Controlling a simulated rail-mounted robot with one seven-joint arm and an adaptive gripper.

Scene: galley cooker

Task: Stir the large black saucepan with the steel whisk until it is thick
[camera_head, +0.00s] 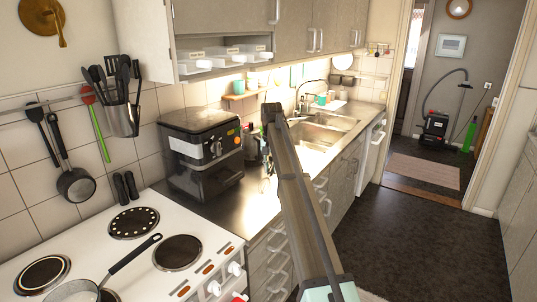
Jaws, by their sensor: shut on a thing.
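A pan (82,291) with a pale inside and a long black handle sits on the cooker at the bottom left, cut off by the picture's lower edge. I cannot tell whether it is the large black saucepan, and its contents are not clear. My arm reaches up from the bottom middle over the counter, and its dark upper end is right of the black appliance. I cannot make out my gripper's fingers. I cannot identify the steel whisk; small dark and shiny shapes beside my arm are too unclear to name.
The white cooker (200,229) has several hotplates and front knobs. A black countertop appliance (203,152) stands behind it. The sink (318,134) lies farther back. The floor (420,235) at right is clear.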

